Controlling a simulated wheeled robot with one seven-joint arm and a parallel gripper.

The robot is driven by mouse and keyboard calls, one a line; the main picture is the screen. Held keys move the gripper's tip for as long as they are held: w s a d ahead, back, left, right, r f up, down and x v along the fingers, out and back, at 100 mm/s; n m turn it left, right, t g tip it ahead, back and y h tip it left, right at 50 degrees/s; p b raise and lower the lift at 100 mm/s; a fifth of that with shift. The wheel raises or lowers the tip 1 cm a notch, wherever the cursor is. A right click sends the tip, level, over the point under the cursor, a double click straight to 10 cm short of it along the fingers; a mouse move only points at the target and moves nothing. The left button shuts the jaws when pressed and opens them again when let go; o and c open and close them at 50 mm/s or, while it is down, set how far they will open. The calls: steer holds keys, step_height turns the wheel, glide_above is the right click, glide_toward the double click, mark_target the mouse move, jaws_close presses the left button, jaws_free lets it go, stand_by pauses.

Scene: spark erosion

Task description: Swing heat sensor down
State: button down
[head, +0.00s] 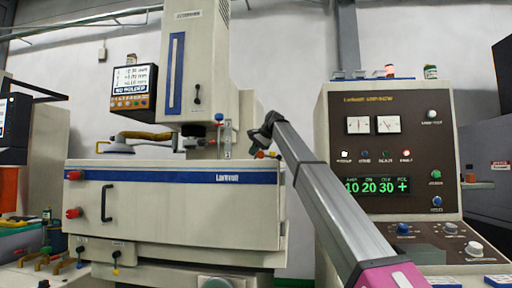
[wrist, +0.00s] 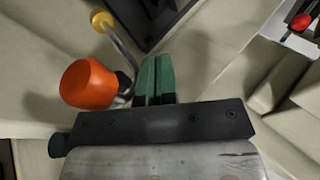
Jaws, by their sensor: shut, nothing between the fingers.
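In the wrist view a thin metal rod (wrist: 122,50) with a yellow round end (wrist: 102,21) leads to a large orange knob (wrist: 88,84). This looks like the heat sensor, but I cannot tell for sure. In the head view small orange-red parts (head: 262,154) show just below my gripper (head: 258,140), at the right end of the machine's tank. In the wrist view my gripper (wrist: 155,78) has its two green fingers together, with nothing between them. The fingers are just right of the rod and knob; I cannot tell whether they touch. The rod's lower end is partly hidden.
The cream tank (head: 190,215) with a blue stripe stands below and left of my gripper. The machine head (head: 197,70) rises behind it. A control cabinet (head: 385,160) with gauges and a green display stands to the right, behind my arm.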

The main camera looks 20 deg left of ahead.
steer(key=shift+a+f+h, duration=0.2)
steer(key=shift+f+h, duration=0.8)
steer(key=shift+f, duration=0.05)
steer(key=shift+d+r, duration=0.1)
steer(key=v, duration=1)
steer(key=shift+s+d+r, duration=0.15)
steer(key=shift+r, duration=0.1)
steer(key=shift+f, duration=0.15)
